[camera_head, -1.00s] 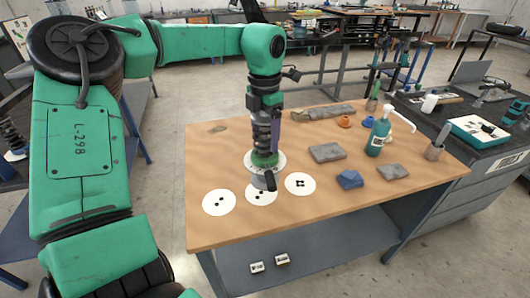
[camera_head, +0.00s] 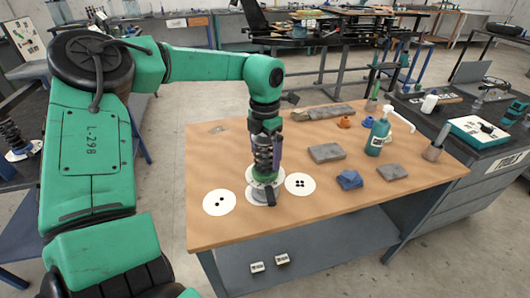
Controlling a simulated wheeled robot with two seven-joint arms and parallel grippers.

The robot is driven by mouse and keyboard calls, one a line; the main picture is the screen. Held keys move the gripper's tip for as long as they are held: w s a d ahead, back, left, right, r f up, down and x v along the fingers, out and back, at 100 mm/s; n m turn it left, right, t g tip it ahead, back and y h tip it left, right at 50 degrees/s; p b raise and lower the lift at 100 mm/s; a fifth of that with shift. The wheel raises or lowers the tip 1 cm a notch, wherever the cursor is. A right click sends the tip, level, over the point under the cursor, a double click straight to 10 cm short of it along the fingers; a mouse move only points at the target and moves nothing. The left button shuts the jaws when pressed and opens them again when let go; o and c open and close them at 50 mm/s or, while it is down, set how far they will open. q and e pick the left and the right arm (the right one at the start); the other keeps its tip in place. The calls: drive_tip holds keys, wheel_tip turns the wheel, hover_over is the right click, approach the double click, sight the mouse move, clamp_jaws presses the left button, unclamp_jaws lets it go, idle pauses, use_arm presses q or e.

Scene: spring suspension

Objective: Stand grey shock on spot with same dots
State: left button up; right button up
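My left gripper (camera_head: 265,128) points down and appears shut on the upper part of the grey shock (camera_head: 263,158), though its fingertips are hard to make out. The shock is upright, with a dark coil, a green ring low down and a pale round base. It is over the middle white spot (camera_head: 251,199), which it mostly covers, so those dots are hidden. I cannot tell whether the base touches the table. The left white spot (camera_head: 212,208) shows two dots. The right white spot (camera_head: 301,190) shows several dots. My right gripper is not in view.
Another shock (camera_head: 13,138) stands on the dark bench at left. The wooden table's left front is clear.

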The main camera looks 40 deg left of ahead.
use_arm(q)
drive_tip(key=shift+r, duration=0.25)
wheel_tip(320, 180, up, 12)
drive_tip(key=shift+f+b, duration=0.1)
drive_tip(key=shift+b, duration=0.3)
